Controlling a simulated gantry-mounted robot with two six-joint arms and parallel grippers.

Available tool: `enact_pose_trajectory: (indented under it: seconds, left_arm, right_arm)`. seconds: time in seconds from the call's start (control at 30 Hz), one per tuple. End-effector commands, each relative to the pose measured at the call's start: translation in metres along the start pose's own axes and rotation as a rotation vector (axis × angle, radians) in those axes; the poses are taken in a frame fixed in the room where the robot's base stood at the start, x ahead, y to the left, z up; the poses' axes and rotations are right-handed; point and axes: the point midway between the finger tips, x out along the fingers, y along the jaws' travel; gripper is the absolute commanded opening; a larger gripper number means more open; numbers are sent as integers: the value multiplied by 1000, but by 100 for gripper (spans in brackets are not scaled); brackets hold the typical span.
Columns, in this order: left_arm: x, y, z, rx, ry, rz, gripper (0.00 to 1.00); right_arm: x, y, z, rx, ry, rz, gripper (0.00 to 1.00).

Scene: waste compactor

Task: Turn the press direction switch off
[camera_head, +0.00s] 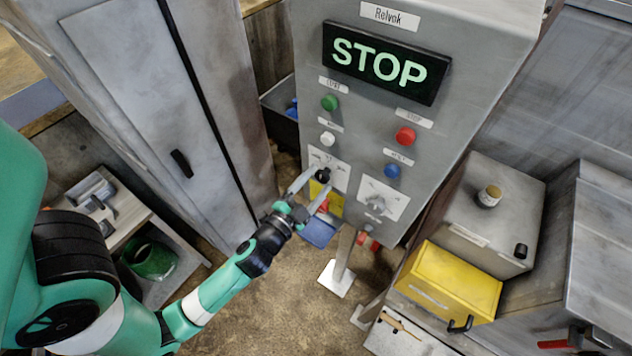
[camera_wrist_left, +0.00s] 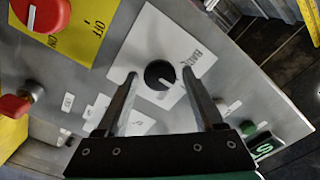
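The grey control panel (camera_head: 345,115) carries a black rotary knob (camera_head: 323,174) on a white plate. In the left wrist view the knob (camera_wrist_left: 159,74) has a white pointer mark, and lettering on its plate is too blurred to read. My left gripper (camera_head: 317,181) is at this knob. In the left wrist view the fingertips (camera_wrist_left: 160,75) are apart, one on each side of the knob; contact cannot be told. A second white plate with a grey knob (camera_head: 378,198) is to the right. My right gripper is not in view.
A lit STOP sign (camera_head: 385,63) is above green (camera_head: 329,103), white (camera_head: 328,138), red (camera_head: 405,136) and blue (camera_head: 392,171) buttons. A red rotary switch (camera_wrist_left: 42,12) on a yellow plate is close by. A tall cabinet (camera_head: 165,110) stands left, a yellow box (camera_head: 450,282) right.

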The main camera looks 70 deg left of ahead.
Motion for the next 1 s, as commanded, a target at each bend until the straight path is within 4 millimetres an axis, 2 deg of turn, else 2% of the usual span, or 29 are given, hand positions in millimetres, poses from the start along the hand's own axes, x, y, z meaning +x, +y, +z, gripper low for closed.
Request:
enact_pose_trajectory:
  seconds: [0.3, 0.43, 0.57, 0.8, 1.0]
  left_arm:
    - [0, 0, 1, 0, -2, 1, 81]
    - [-8, 3, 2, 0, 0, 2, 81]
    - [-31, 6, 4, 1, 1, 4, 81]
    - [-93, 8, 5, 0, 6, 7, 81]
    - [-111, 4, 1, 2, 0, 8, 81]
  right_arm:
    - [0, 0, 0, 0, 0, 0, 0]
    - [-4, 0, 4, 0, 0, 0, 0]
    - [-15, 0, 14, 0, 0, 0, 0]
    - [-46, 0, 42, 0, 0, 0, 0]
    - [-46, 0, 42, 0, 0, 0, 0]
